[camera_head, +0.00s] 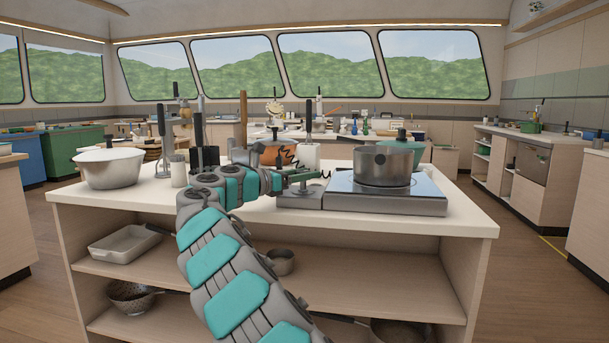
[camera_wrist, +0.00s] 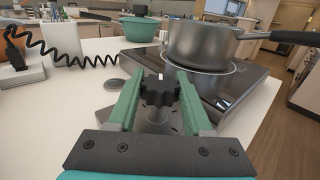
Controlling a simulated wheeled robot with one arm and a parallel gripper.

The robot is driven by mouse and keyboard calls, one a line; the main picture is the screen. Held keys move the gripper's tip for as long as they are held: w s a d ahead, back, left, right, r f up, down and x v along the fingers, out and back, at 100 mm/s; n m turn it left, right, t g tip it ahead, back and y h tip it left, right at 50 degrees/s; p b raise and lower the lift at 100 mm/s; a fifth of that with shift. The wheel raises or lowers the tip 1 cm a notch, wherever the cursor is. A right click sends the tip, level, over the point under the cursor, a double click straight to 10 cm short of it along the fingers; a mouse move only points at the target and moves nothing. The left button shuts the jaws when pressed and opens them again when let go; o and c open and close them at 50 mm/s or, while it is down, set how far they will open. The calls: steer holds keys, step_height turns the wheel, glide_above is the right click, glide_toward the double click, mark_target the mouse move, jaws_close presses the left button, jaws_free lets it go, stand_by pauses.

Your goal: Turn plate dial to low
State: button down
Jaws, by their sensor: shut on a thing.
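The plate dial (camera_wrist: 160,90) is a black, lobed knob with a white mark on top, at the near side of the hot plate in the wrist view. My gripper (camera_wrist: 158,88) has its two green fingers on either side of the dial, shut on it. In the head view my gripper (camera_head: 303,183) reaches the left end of the hot plate (camera_head: 375,200), and the dial is too small to tell there. A steel saucepan (camera_wrist: 200,42) stands on the dark plate top; it also shows in the head view (camera_head: 384,166). The dial's setting labels are not readable.
A black coiled cord (camera_wrist: 75,60) runs from a plug at the left. A green pot (camera_wrist: 140,35) stands behind the plate. A large pale pot (camera_head: 110,169) and upright utensils stand on the left of the counter (camera_head: 470,215). The saucepan handle points right in the wrist view.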

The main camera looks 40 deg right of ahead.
steer(key=shift+w+f+m+g, duration=0.1)
steer(key=shift+f+m+g, duration=0.15)
steer(key=shift+m+g, duration=0.8)
steer(key=shift+g, duration=0.85)
steer(key=shift+r+m, duration=0.15)
steer(key=shift+m, duration=0.1)
steer(key=shift+c, duration=1.6)
jaws_free()
steer(key=shift+v, duration=3.85)
steer(key=shift+r, duration=0.2)
